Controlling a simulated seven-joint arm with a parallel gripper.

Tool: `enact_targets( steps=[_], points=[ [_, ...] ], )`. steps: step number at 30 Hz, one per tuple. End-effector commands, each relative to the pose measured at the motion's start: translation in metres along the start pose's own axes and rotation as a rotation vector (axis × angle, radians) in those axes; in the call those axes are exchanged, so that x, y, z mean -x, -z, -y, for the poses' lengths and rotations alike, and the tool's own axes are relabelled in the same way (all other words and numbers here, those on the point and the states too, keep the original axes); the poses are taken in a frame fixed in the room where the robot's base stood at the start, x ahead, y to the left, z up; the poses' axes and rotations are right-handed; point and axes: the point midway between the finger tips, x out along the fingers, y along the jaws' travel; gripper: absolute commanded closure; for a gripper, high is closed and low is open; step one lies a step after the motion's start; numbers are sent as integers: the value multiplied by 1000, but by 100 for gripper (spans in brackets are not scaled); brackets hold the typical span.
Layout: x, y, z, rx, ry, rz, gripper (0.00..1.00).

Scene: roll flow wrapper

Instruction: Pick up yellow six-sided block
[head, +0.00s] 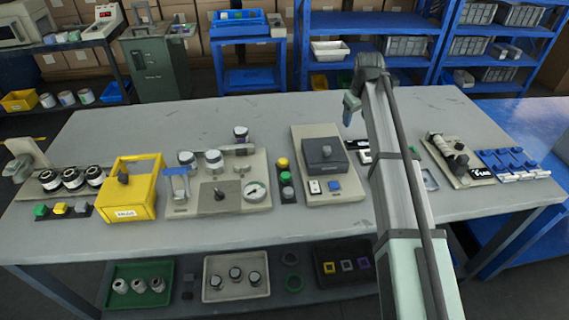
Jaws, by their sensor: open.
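A small yellow block (60,208) sits at the front left of the grey table, on a dark strip between a green block (40,210) and a grey block (81,207). It is too small to make out its sides clearly. My gripper (347,118) hangs at the far end of my arm, over the back right part of the table. It is open, far to the right of the yellow block and apart from it. Whether anything lies right below the fingertips is hard to tell.
A yellow box (130,200) stands just right of the blocks, with several dark-topped jars (73,180) behind them. A gauge panel (235,195), a button stack (286,180) and a grey-lidded machine (325,160) stand between the blocks and my arm. Trays (236,292) lie on the lower shelf.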

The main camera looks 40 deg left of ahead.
Motion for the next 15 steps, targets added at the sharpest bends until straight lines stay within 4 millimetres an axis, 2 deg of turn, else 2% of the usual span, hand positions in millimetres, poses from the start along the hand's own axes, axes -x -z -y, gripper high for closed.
enact_targets(
  steps=[1, 3, 9, 12, 15],
  points=[
    [5, 14, 28, 26, 24, 10, 35],
    [11, 27, 65, 53, 57, 31, 35],
    [25, 49, 160, 125, 123, 111, 35],
    [30, 54, 195, 150, 142, 145, 35],
    [35, 56, 220, 168, 155, 169, 35]
  ],
)
